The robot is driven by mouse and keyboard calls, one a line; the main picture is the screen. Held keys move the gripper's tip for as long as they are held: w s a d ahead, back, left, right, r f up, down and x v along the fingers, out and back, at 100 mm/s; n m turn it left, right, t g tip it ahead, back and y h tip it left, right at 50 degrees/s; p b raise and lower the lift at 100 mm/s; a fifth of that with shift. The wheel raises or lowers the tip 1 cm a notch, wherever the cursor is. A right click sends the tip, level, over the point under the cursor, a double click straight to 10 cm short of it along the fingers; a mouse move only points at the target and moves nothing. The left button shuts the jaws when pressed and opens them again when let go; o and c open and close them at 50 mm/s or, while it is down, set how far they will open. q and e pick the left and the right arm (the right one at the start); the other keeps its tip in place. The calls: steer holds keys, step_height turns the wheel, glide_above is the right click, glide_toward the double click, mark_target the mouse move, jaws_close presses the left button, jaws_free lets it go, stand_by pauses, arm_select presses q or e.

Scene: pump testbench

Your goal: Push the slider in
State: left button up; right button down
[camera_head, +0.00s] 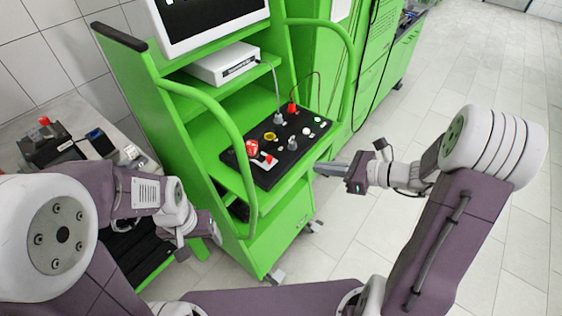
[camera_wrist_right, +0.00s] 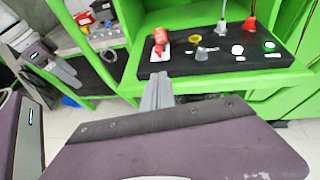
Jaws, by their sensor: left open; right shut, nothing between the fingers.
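The black control panel (camera_head: 295,160) lies on the green bench's shelf and also shows in the right wrist view (camera_wrist_right: 225,66). At its near left corner is a small white plate with a red part (camera_head: 266,160), also in the right wrist view (camera_wrist_right: 160,48); I cannot tell surely whether this is the slider. My right gripper (camera_head: 326,168) is shut and empty, off the panel's right front edge in the head view. Its fingers (camera_wrist_right: 157,92) point towards the panel's front edge in the right wrist view. My left gripper (camera_head: 202,244) is open, low beside the bench's left side, apart from the panel.
The panel also bears a yellow knob (camera_head: 270,137), grey knobs, white buttons and a red plug (camera_head: 292,108) with a cable. Curved green rails (camera_head: 240,150) flank the shelf. A monitor (camera_head: 205,18) and white box (camera_head: 224,64) stand above. Floor at right is clear.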

glide_toward(272, 160)
steer(key=shift+w+a+f+p, duration=0.15)
steer(key=shift+w+a+f, duration=0.15)
steer(key=shift+a+f, duration=0.25)
steer(key=shift+w+a+f+p, duration=0.15)
steer(key=shift+w+a+f, duration=0.15)
steer(key=shift+a+f, duration=0.25)
steer(key=w+a, duration=0.1)
steer(key=w+a+p, duration=0.1)
steer(key=shift+a+f, duration=0.2)
steer(key=shift+a, duration=0.1)
steer(key=shift+w+f, duration=0.1)
steer(key=w+a+b, duration=0.1)
steer(key=w+a, duration=0.1)
steer(key=shift+w+a, duration=0.25)
steer(key=shift+a, duration=0.15)
steer(key=shift+s, duration=0.1)
steer(key=shift+d, duration=0.1)
